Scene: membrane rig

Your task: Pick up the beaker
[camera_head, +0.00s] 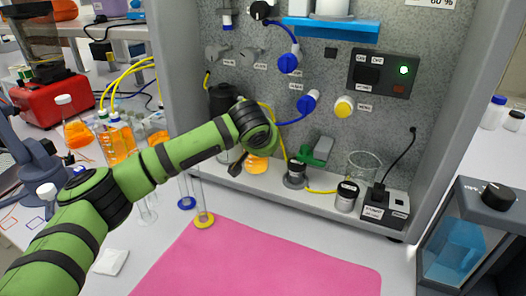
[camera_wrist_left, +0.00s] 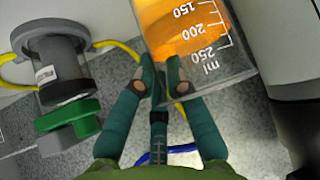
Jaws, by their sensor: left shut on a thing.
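The beaker (camera_wrist_left: 195,40) is clear glass with orange liquid and white marks up to 250 ml. It also shows in the head view, low against the rig panel (camera_head: 256,165), partly covered by my left wrist. My left gripper (camera_wrist_left: 163,78) is shut on the beaker's wall near the rim, one fingertip on the outer side and the other seen through the glass. In the head view its fingers are mostly hidden behind the wrist. Whether the beaker touches the shelf cannot be told. My right gripper is in neither view.
A fitting with a green handle (camera_wrist_left: 68,118) stands close beside the beaker, with yellow tubing. An empty glass beaker (camera_head: 366,164) and a small jar (camera_head: 346,196) stand further right. Glass cylinders (camera_head: 200,200) stand at front left. The pink mat (camera_head: 260,262) is clear.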

